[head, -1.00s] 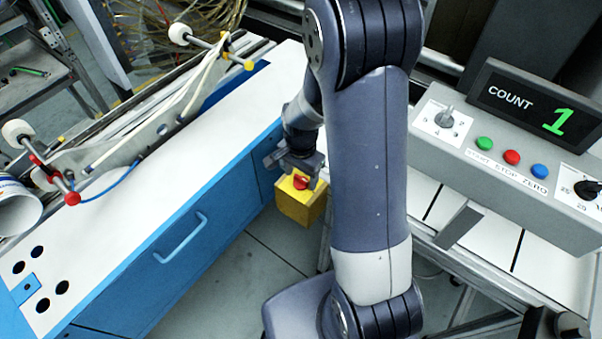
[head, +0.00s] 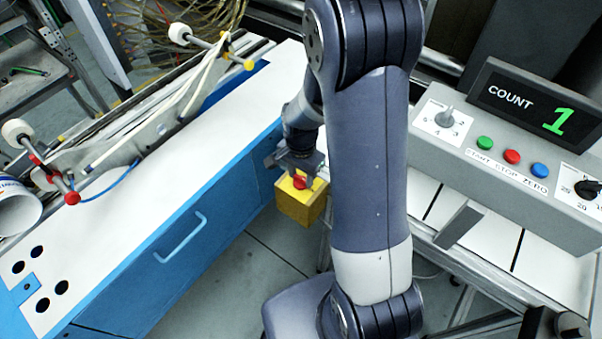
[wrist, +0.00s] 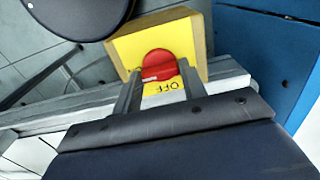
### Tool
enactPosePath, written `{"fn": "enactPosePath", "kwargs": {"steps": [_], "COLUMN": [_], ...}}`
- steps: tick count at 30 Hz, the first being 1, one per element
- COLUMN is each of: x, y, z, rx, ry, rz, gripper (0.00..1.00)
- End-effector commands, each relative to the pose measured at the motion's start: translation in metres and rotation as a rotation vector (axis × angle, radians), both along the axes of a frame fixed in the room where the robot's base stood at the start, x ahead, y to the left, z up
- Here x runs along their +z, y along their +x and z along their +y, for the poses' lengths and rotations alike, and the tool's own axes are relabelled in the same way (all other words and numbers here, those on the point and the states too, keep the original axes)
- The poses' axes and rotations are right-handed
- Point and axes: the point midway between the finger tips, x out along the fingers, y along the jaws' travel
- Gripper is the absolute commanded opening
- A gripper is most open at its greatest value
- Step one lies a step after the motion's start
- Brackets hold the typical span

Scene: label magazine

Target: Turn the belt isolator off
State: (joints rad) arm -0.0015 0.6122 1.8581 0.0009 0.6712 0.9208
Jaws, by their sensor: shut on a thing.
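The belt isolator is a yellow box (head: 301,205) with a red rotary knob (head: 299,182) on its top face, in the middle of the head view beside my arm. In the wrist view the red knob (wrist: 159,65) sits on the yellow face (wrist: 124,48), with the word OFF printed below it. My gripper (head: 298,172) is at the isolator. In the wrist view its two fingers (wrist: 160,82) reach to either side of the knob and are shut on it. The fingers cover parts of the yellow face.
A blue cabinet with a white top (head: 225,165) stands left of the isolator. A grey control panel (head: 500,165) with green, red and blue buttons and a counter showing 1 (head: 558,121) is at the right. Grey floor lies below.

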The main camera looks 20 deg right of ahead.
Motion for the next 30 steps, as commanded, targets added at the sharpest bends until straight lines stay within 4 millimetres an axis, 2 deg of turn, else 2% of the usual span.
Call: {"fn": "enactPosePath", "kwargs": {"steps": [8,30], "x": [-0.0012,-0.0008], "y": [0.0005,0.0005], "z": [0.0000,-0.0001], "rx": [0.138,0.828], "ry": [-0.001,-0.002], "rz": [-0.002,-0.002], "gripper": [0.17,0.17]}}
